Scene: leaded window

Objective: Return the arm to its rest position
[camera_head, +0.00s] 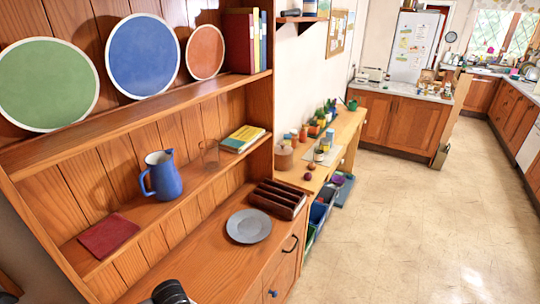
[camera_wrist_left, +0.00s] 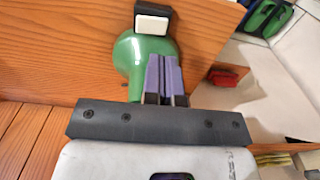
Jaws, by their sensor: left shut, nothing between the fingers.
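My left gripper (camera_wrist_left: 162,62) shows in the left wrist view, its two purplish fingers side by side and shut with nothing between them. A rounded green thing (camera_wrist_left: 127,52) with a black and white block (camera_wrist_left: 153,20) at its top lies beyond the fingers, against an orange-brown wooden surface (camera_wrist_left: 60,60). I cannot tell what the green thing is or whether the fingers touch it. In the head view neither gripper's fingers can be seen. A dark rounded part that looks like my arm cuts into the bottom edge there.
A wooden dresser (camera_head: 130,131) fills the left, holding plates, a blue jug (camera_head: 163,180), a glass (camera_head: 209,154), books, a red cloth (camera_head: 107,235), a grey plate (camera_head: 248,226) and a dark slotted rack (camera_head: 276,199). A cluttered bench (camera_head: 345,130) stands beyond. The floor (camera_head: 400,220) at right is clear.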

